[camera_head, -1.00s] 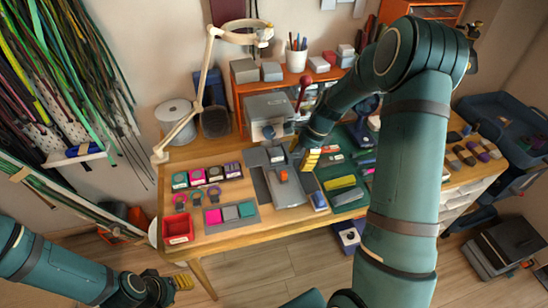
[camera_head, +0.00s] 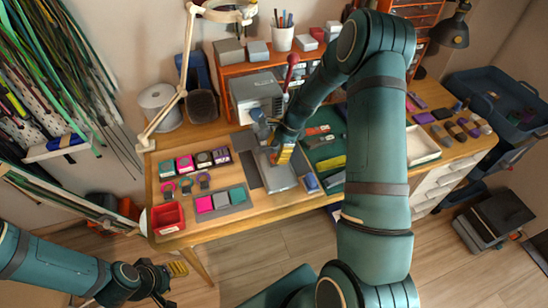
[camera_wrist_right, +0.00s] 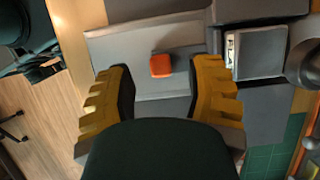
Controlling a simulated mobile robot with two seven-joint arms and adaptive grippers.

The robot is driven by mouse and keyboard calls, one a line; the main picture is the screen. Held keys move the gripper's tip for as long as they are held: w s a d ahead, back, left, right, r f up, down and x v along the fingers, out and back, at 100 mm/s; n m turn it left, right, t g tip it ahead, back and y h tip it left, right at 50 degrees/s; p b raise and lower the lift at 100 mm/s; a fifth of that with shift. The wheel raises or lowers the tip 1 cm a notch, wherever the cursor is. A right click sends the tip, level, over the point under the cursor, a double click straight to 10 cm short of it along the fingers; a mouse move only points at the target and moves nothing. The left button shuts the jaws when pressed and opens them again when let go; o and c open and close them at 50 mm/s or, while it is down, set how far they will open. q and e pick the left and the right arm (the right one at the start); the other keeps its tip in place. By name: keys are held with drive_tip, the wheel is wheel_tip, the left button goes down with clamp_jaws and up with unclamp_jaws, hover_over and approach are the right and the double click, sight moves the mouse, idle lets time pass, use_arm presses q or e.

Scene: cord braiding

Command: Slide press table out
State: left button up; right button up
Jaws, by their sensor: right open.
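The grey press (camera_head: 255,95) stands at the back of the wooden bench. Its press table (camera_head: 283,182) is a flat grey slab in front of it, also in the right wrist view (camera_wrist_right: 110,52). An orange block (camera_wrist_right: 160,65) sits on the slab; my gripper hides it in the head view. My right gripper (camera_head: 283,153) is over the slab. Its yellow fingers (camera_wrist_right: 161,72) are spread on either side of the orange block, with no visible contact. My left gripper (camera_head: 172,269) hangs low at the bottom left, away from the bench; its opening is unclear.
A red bin (camera_head: 168,217), a tray of coloured blocks (camera_head: 220,201) and spools lie left of the press table. A green mat (camera_head: 322,150) with tools lies right of it. A lamp arm (camera_head: 187,75) rises at the back left.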

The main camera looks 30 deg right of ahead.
drive_tip(key=shift+x, duration=1.2)
drive_tip(key=shift+c, duration=0.4)
clamp_jaws()
